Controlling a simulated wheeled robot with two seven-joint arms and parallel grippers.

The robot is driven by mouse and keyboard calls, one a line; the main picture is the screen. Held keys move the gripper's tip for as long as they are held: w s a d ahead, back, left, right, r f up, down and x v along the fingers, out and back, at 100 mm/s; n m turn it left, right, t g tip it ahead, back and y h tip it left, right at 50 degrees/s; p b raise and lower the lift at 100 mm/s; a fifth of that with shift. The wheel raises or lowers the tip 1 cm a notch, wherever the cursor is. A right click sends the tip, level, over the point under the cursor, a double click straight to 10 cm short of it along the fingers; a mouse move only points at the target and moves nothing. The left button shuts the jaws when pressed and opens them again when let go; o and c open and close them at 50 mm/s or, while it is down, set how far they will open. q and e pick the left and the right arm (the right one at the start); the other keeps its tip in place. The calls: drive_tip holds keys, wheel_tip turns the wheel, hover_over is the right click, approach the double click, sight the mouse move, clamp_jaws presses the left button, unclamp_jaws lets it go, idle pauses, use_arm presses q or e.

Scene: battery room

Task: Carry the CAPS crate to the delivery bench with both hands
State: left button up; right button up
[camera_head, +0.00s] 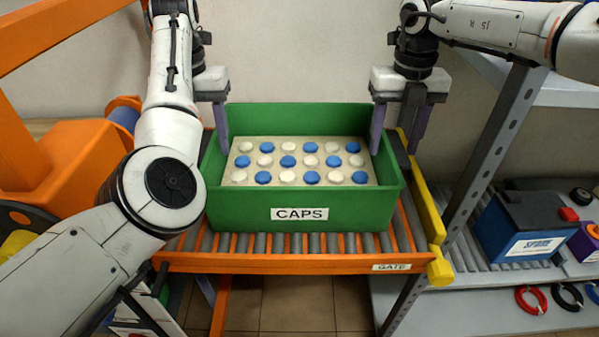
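The green CAPS crate (245,212) sits level on the orange-framed roller rack (270,262), its CAPS label facing me. Inside, a beige tray (240,148) holds several white and blue caps in rows. My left gripper (212,125) is at the crate's left side.
A yellow rail (424,200) edges the rack's right side, and a GATE label (391,267) marks its front. A grey shelf at right holds a blue battery (520,228) and cable coils (530,300). Orange equipment (60,165) stands at left. Tiled floor shows below.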

use_arm(q)
clamp_jaws()
use_arm(e)
clamp_jaws()
use_arm(q)
drive_tip(key=shift+w+r, duration=0.1)
drive_tip(key=shift+r, duration=0.1)
use_arm(e)
drive_tip(key=shift+w+r, duration=0.1)
drive_tip(key=shift+r, duration=0.1)
